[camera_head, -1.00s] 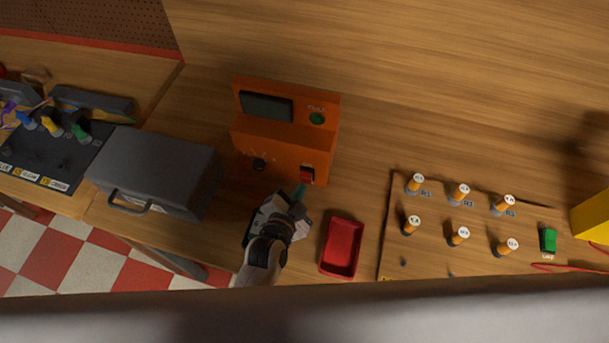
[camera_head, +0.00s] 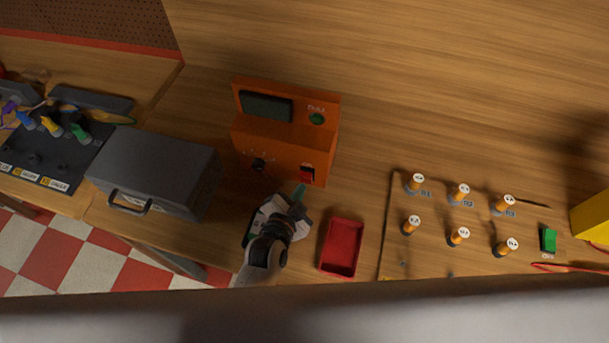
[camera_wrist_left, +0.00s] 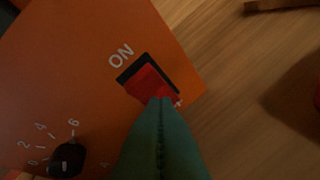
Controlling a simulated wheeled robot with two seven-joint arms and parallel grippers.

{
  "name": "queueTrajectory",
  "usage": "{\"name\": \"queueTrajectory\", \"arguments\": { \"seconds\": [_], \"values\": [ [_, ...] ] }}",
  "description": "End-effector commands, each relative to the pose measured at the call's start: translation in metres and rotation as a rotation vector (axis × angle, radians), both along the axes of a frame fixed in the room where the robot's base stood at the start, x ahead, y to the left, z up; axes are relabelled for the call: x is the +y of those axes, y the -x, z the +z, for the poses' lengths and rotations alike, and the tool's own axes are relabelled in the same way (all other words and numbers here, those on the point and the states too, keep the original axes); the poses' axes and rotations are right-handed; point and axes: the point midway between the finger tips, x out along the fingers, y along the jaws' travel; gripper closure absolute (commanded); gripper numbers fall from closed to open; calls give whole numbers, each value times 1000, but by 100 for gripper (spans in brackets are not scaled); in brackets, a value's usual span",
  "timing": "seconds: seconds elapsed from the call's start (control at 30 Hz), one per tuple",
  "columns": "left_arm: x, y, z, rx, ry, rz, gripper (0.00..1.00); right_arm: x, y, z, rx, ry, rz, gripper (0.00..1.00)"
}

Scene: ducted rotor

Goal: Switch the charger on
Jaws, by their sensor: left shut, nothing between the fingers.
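The orange charger (camera_head: 268,150) stands on the wooden bench, with a grey display and a green part on top. Its red rocker switch (camera_head: 307,175) sits low on the front face. In the left wrist view the red switch (camera_wrist_left: 150,84) is in a black frame beside the word ON. My left gripper (camera_head: 300,191) is shut and empty, its teal fingertips just in front of the switch. In the wrist view the shut fingertips (camera_wrist_left: 161,104) overlap the switch's lower edge; whether they touch it I cannot tell. My right gripper is not in view.
A black dial (camera_wrist_left: 67,158) is on the charger's face. A red tray (camera_head: 341,248) lies right of my left gripper and a grey case (camera_head: 155,170) stands to the left. A board with several orange posts (camera_head: 459,235) is at the right.

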Motion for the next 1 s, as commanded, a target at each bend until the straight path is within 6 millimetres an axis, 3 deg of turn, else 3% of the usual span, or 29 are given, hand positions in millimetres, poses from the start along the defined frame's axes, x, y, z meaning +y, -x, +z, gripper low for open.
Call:
{"name": "queueTrajectory", "arguments": {
  "seconds": [1.0],
  "values": [
    [-3, -7, 4, 0, 0, 0, 100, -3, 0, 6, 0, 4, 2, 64]
  ]
}}
